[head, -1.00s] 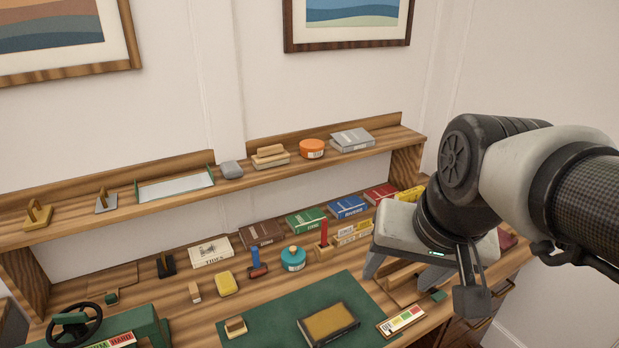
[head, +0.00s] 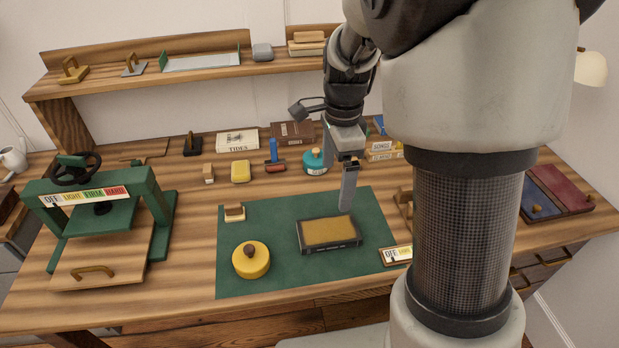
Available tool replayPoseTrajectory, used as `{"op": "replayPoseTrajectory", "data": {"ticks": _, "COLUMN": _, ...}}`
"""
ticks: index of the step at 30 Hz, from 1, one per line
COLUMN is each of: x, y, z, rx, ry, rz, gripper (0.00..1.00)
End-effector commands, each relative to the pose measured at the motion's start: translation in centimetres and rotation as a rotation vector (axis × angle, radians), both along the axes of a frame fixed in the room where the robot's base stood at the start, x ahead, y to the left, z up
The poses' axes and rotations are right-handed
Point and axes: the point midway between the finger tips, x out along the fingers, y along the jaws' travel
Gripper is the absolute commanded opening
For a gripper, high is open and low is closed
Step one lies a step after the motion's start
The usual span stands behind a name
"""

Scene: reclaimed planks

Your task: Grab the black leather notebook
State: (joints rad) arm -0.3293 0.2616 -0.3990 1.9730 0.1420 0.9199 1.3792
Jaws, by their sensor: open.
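A black-edged, book-like block (head: 317,246) with a tan panel on top lies flat on the green mat (head: 285,275). It is the closest match to the black leather notebook, but I cannot tell for sure that it is one. My gripper (head: 346,208) points down just behind the block's far right edge, and appears to be above the mat and apart from the block. Its fingers overlap in this view and hold nothing visible.
A yellow round pot (head: 251,262) and a small wooden block (head: 234,213) stand on the mat. A green press (head: 110,215) stands at the left. Books, a teal bottle (head: 315,162) and stamps line the back.

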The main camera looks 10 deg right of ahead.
Motion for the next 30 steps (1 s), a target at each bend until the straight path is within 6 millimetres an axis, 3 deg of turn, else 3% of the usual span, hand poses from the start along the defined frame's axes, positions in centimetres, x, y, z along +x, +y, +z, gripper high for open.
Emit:
{"op": "replayPoseTrajectory", "data": {"ticks": 8, "x": 0.4, "y": -0.1, "z": -3.2, "rx": -0.013, "ry": 0.018, "rz": -0.053, "gripper": 0.95}}
{"op": "replayPoseTrajectory", "data": {"ticks": 21, "x": 0.4, "y": -0.1, "z": -12.2, "rx": -0.011, "ry": 0.016, "rz": -0.051, "gripper": 0.95}}
{"op": "replayPoseTrajectory", "data": {"ticks": 30, "x": 0.5, "y": 0.0, "z": -14.0, "rx": -0.012, "ry": 0.013, "rz": -0.049, "gripper": 0.95}}
